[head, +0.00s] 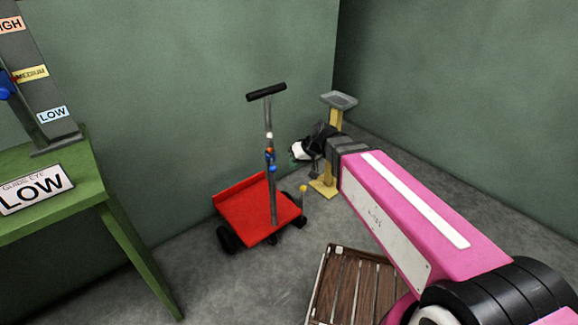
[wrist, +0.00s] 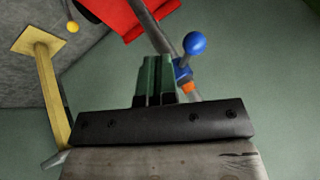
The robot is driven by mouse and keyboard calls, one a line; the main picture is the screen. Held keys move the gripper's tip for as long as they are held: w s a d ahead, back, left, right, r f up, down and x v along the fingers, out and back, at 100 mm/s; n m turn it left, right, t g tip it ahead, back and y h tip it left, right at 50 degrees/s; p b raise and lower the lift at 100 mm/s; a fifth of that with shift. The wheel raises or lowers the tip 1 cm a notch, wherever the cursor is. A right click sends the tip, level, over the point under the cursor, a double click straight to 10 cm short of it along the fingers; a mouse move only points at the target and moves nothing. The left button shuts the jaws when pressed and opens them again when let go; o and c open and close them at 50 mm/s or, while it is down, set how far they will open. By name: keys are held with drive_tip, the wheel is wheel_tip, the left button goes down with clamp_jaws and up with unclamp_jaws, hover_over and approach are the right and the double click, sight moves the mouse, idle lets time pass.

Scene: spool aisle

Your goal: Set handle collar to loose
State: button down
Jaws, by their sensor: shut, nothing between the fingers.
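A red cart (head: 245,210) stands on the floor near the wall, with a grey upright handle pole topped by a black crossbar (head: 266,92). The blue handle collar (head: 270,160) sits partway up the pole. In the wrist view the collar (wrist: 182,70) has a lever with a blue ball (wrist: 195,43), and an orange band (wrist: 188,88) shows beside it. I cannot read a collar setting. My gripper (head: 297,152) is just right of the pole in the head view. In the wrist view its green fingers (wrist: 157,62) are together and empty, close beside the collar; contact is unclear.
A yellow post (head: 335,120) with a grey top stands behind my gripper. A yellow ball knob (head: 303,188) is at the cart's right. A slatted wooden crate (head: 322,285) lies in front. A green table (head: 95,195) holds a LOW sign (head: 37,189) at left.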

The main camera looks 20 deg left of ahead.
drive_tip(key=s+v, duration=0.1)
drive_tip(key=v, duration=0.7)
drive_tip(key=shift+s+r, duration=0.35)
drive_tip(key=shift+a, duration=0.1)
